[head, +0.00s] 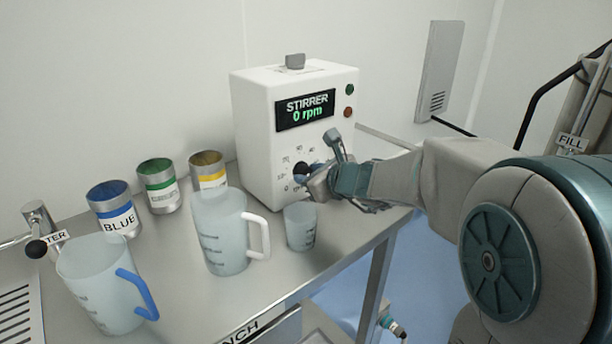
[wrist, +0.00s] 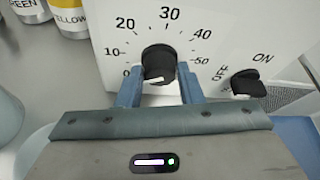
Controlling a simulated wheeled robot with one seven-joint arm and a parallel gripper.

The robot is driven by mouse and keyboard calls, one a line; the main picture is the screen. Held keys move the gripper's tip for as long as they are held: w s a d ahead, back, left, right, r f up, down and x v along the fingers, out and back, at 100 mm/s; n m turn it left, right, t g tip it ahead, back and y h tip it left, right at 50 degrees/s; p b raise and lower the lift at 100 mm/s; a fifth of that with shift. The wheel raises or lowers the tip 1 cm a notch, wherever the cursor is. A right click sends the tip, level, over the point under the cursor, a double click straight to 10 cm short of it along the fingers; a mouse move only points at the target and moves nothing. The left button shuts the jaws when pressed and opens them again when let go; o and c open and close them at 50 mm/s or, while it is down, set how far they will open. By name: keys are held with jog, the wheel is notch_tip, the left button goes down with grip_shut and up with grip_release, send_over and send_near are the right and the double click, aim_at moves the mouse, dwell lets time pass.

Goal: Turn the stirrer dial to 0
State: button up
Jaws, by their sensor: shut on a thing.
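The stirrer (head: 292,140) is a white box on the bench. Its display (head: 305,110) reads "STIRRER 0 rpm" in green. The black stirrer dial (wrist: 158,62) is in the wrist view, ringed by the numbers 0 to 50. A white mark shows on its lower part, near the 0 side; its exact aim is hard to read. My gripper (wrist: 160,92) is shut on the dial, one blue finger at each side. In the head view my gripper (head: 308,178) is at the lower front of the box and hides most of the dial.
A black ON/OFF switch (wrist: 248,83) sits right of the dial. A small beaker (head: 300,228) stands just below my gripper. A white-handled jug (head: 220,235), a blue-handled jug (head: 98,290) and blue (head: 114,208), green (head: 158,186) and yellow (head: 208,171) cans stand to the left.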

jog(key=shift+a+r, duration=0.2)
jog(key=o, duration=1)
jog(key=shift+s+a, duration=0.1)
jog(key=shift+c, duration=0.2)
jog(key=shift+f, duration=0.1)
jog(key=shift+d, duration=0.2)
jog(key=shift+s+d, duration=0.2)
jog(key=p+v, duration=0.2)
jog(key=v, duration=1.1)
jog(key=shift+p, duration=0.4)
jog(key=shift+s+a, duration=0.1)
